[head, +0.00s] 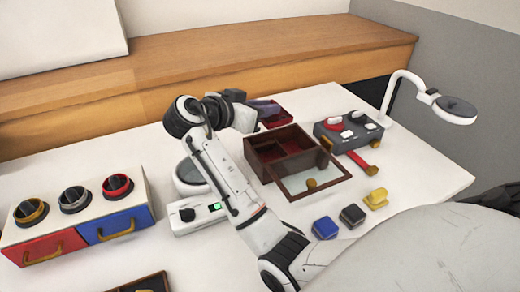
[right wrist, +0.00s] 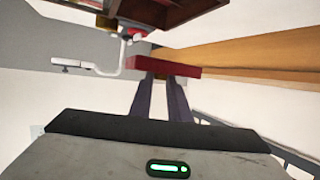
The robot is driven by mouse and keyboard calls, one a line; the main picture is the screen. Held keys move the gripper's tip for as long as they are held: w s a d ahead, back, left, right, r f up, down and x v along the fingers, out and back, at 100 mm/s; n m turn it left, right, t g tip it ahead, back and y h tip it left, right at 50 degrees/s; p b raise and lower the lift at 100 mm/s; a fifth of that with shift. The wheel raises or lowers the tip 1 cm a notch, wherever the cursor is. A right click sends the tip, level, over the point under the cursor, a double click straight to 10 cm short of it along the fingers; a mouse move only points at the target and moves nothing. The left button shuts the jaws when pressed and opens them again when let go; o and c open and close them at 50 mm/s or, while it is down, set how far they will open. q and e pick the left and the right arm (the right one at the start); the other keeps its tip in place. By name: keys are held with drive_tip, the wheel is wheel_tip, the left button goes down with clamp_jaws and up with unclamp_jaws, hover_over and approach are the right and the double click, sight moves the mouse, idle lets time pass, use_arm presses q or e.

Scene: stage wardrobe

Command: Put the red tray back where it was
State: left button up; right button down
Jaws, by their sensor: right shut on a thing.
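The red tray (head: 279,119) is small and shows behind the wooden box in the head view. My right gripper (head: 266,107) is shut on its near-left side. In the right wrist view the two dark fingers (right wrist: 164,82) meet the red tray (right wrist: 166,67), which shows as a flat red bar. The wooden box (head: 262,158) has red-lined compartments and a glass panel (head: 312,177) with a round knob at its front. The tray's height above the table is hard to tell. My left gripper is not in view.
A grey control box (head: 348,131) with red and white knobs and a white lamp (head: 455,108) stand at the right. Blue, black and yellow pieces (head: 352,215) lie in front. A drawer unit (head: 78,222) stands left. A round-topped scale-like device (head: 193,180) sits beneath my arm.

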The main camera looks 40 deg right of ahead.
drive_tip(key=shift+s+a+f+g+b, duration=0.1)
drive_tip(key=shift+f+g+b, duration=0.05)
drive_tip(key=shift+f+b, duration=0.25)
drive_tip(key=shift+s+a+f+g+b, duration=0.1)
drive_tip(key=shift+f+g+b, duration=0.05)
drive_tip(key=shift+f+b, duration=0.2)
drive_tip(key=shift+f, duration=0.3)
drive_tip(key=shift+m, duration=0.3)
drive_tip(key=shift+f+b, duration=0.45)
drive_tip(key=shift+f, duration=4.25)
drive_tip(key=shift+f+b, duration=0.6)
drive_tip(key=shift+f, duration=0.05)
